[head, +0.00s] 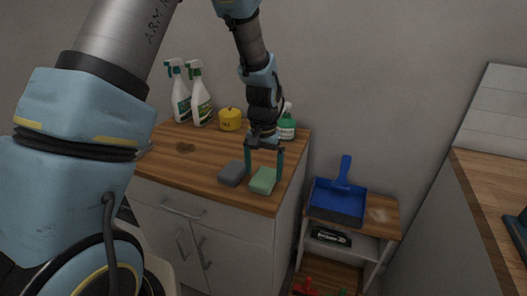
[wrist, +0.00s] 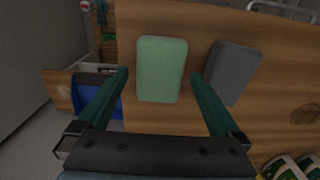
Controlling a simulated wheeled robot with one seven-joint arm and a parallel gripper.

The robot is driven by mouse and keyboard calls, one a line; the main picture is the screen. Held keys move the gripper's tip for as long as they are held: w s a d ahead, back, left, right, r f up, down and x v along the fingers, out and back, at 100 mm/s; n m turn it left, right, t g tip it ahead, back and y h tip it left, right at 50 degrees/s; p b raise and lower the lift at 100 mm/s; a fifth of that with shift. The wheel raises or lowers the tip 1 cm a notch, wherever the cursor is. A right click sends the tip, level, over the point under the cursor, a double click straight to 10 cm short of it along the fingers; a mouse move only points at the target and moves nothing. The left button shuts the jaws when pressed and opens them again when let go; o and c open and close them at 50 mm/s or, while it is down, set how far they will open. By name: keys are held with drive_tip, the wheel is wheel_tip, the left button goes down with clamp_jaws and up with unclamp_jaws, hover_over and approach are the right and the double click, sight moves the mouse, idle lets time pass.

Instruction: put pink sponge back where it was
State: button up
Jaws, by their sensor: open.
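No pink sponge shows in either view. A green sponge (head: 263,181) and a dark grey sponge (head: 232,173) lie side by side near the front right edge of the wooden counter (head: 170,165). My gripper (head: 264,162) points down over the green sponge, with its fingers apart and nothing held. In the wrist view the green sponge (wrist: 161,70) lies between the open fingertips, farther from the camera. The grey sponge (wrist: 232,73) is to its right, partly behind the right finger.
Two white spray bottles (head: 190,97), a yellow container (head: 230,120) and a green-labelled bottle (head: 286,126) stand at the counter's back. A low shelf unit (head: 380,213) to the right holds a blue dustpan (head: 338,202). Red items (head: 305,287) are low below it. Another counter (head: 490,190) is far right.

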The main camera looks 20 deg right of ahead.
sight(264, 177)
wheel_tip(264, 177, up, 10)
drive_tip(key=r+b, duration=0.1)
drive_tip(key=b, duration=0.2)
drive_tip(key=s+a+f+n, duration=0.1)
drive_tip(key=s+a+n, duration=0.1)
drive_tip(key=a, duration=1.3)
drive_tip(key=s+a+f+n+t, duration=0.1)
drive_tip(key=a+n, duration=0.4)
drive_tip(key=a, duration=1)
drive_tip(key=shift+s+t, duration=0.3)
drive_tip(key=shift+s, duration=0.1)
drive_tip(key=shift+f, duration=0.1)
